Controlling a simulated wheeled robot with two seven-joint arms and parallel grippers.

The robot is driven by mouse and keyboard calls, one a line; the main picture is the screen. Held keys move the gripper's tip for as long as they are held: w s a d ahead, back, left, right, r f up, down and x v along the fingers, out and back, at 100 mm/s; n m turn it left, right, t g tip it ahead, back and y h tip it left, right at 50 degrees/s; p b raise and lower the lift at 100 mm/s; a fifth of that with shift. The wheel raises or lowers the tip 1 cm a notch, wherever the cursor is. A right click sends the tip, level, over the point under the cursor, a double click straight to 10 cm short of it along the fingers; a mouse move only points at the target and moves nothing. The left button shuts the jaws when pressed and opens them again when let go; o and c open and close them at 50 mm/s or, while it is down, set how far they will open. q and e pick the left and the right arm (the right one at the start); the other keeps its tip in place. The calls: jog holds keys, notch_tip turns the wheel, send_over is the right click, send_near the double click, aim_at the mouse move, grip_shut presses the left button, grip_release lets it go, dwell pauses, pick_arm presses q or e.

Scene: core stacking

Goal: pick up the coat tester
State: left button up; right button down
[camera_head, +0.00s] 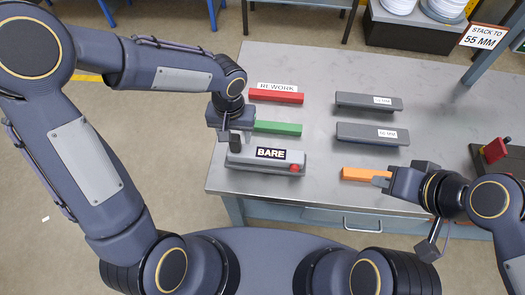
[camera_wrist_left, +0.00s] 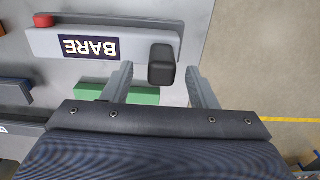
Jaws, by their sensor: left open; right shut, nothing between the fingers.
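The coat tester (camera_head: 262,164) is a grey block with a BARE label, a red button at its right end and a black upright grip at its left end. It stands near the table's front left edge and also shows in the left wrist view (camera_wrist_left: 140,43). My left gripper (camera_head: 236,133) is open above the tester's left end. In the left wrist view the black grip (camera_wrist_left: 161,64) appears between its spread fingers, with a gap on each side. My right gripper (camera_head: 381,181) is shut and empty, beside the right end of an orange bar (camera_head: 357,174).
A green bar (camera_head: 278,128) lies just behind the tester, partly hidden by my left gripper. A red bar (camera_head: 276,97) and two grey bars (camera_head: 368,102) (camera_head: 372,134) lie further back. A dark stand with a red part (camera_head: 495,150) is at the right edge.

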pick_arm(q)
notch_tip(320, 180, down, 4)
jog(key=shift+a+f+p, duration=0.1)
jog(key=shift+f+p, duration=0.1)
jog(key=shift+p, duration=0.1)
jog(key=shift+c, duration=0.4)
jog(key=shift+r, duration=0.1)
grip_shut()
